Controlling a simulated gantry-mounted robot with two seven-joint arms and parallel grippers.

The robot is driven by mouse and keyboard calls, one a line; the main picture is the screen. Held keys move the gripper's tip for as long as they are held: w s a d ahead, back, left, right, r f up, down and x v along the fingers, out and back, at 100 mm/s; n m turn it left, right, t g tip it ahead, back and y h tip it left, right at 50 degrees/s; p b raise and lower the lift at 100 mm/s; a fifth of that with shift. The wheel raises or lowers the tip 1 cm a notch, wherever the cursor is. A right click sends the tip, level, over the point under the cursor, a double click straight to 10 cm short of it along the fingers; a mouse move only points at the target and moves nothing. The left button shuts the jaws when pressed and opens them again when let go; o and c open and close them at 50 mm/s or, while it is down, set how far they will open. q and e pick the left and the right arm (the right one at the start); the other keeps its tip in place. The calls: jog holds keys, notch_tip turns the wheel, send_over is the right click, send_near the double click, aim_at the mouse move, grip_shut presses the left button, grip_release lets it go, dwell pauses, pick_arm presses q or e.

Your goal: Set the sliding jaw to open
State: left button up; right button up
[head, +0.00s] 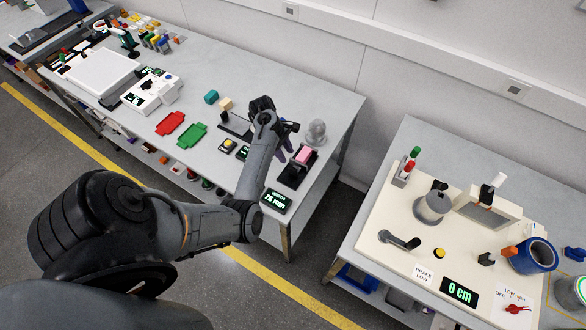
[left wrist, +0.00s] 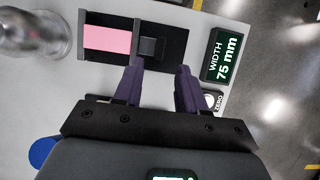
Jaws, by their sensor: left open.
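A black slide base (head: 290,182) holds a pink block (head: 303,155) near the right end of the left bench. In the left wrist view the pink block (left wrist: 107,38) lies at the left of the base, and the dark sliding jaw (left wrist: 151,46) stands just right of it. A display (left wrist: 224,55) beside the base reads "WIDTH 75 mm". My left gripper (left wrist: 161,66) is open, its purple fingers pointing at the base; the sliding jaw shows between and beyond the fingertips. I cannot tell whether they touch it. My right gripper is in neither view.
A shiny grey rounded object (left wrist: 30,30) stands left of the base. A button marked ZERO (left wrist: 210,101) is close to the right finger. Green (head: 191,135) and red (head: 170,123) trays lie farther left. A separate bench (head: 400,150) stands at the right across a gap.

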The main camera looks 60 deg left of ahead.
aim_at(293, 168)
pick_arm(q)
jog(key=x, duration=0.9)
jog(key=shift+b, duration=0.3)
grip_shut()
